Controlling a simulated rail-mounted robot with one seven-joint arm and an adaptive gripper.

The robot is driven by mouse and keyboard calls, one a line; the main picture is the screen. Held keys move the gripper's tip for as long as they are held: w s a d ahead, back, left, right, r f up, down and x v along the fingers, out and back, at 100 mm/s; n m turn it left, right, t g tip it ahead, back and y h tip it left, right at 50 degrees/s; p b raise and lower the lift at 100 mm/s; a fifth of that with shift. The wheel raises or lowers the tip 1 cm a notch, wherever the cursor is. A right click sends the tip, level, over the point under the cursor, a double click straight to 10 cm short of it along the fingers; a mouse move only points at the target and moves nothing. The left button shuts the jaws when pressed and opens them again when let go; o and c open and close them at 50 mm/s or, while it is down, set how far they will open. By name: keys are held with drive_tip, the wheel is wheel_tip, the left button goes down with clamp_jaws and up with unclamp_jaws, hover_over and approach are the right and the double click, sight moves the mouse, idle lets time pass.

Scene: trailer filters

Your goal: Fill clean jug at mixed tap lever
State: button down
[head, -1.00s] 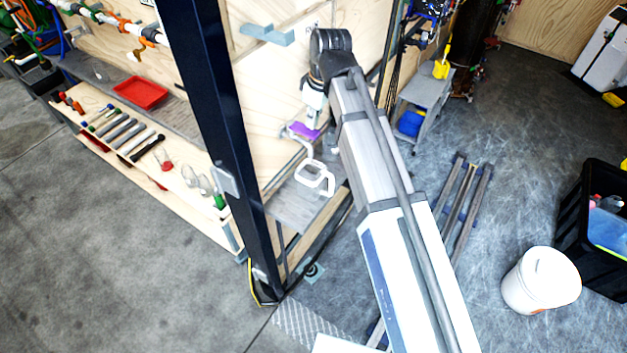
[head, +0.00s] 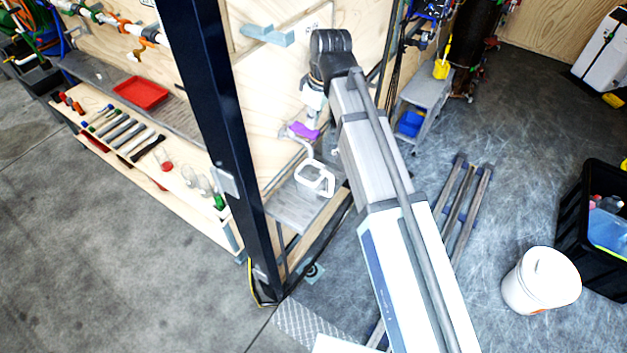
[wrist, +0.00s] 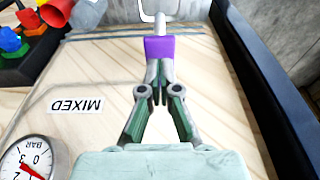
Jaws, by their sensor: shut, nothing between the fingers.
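The purple tap lever (head: 303,130) sits on a pale tap on the plywood wall. It also shows in the wrist view (wrist: 172,48), just beyond my fingertips. The pale jug (head: 315,188) stands on the grey shelf below the tap, its open top under the spout. A white rim or spout shows at the top of the wrist view; I cannot tell which. My gripper (wrist: 158,88) is shut and empty, its fingertips at the near edge of the lever. I cannot tell whether they touch it. In the head view my arm partly hides the gripper.
A label reading MIXED (wrist: 77,104) and a pressure gauge (wrist: 32,162) are on the plywood. A dark post (head: 222,150) stands left of the tap. A red tray (head: 140,92) and several tools lie further left. A white bucket (head: 541,281) stands on the floor at right.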

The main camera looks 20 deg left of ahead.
sight(312, 132)
drive_tip(key=shift+f, duration=0.2)
drive_tip(key=shift+f+b, duration=0.7)
drive_tip(key=shift+f, duration=0.95)
idle(6.2)
